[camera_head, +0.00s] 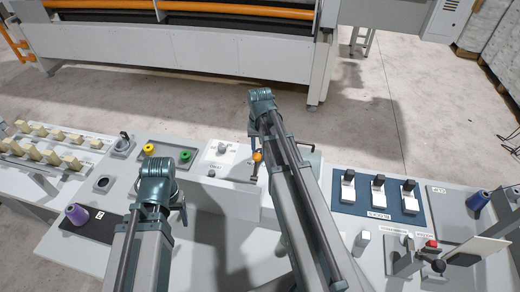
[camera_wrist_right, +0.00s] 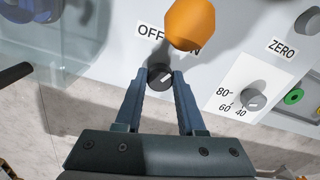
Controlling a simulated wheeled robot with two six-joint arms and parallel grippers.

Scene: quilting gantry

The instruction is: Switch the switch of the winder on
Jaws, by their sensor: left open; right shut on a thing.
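The winder switch is a dark round knob (camera_wrist_right: 160,77) on a pale panel in the right wrist view. The word OFF (camera_wrist_right: 150,31) stands above it to the left. The label to the right, ending in N, is partly hidden by an orange ball (camera_wrist_right: 190,22). The knob's pale mark points up and right. My right gripper (camera_wrist_right: 163,76) is shut on the knob, one finger on each side. In the head view my right arm largely hides this gripper and the knob. My left gripper (camera_head: 181,208) is open over the left part of the bench, its fingertips hard to see.
The orange ball (camera_head: 257,156) also shows in the head view, close beside my right arm. A dial (camera_wrist_right: 253,98) and a ZERO label (camera_wrist_right: 283,48) lie right of the knob. A purple cone (camera_head: 76,215), yellow and green knobs (camera_head: 185,155) and a blue block tray (camera_head: 345,207) occupy the bench.

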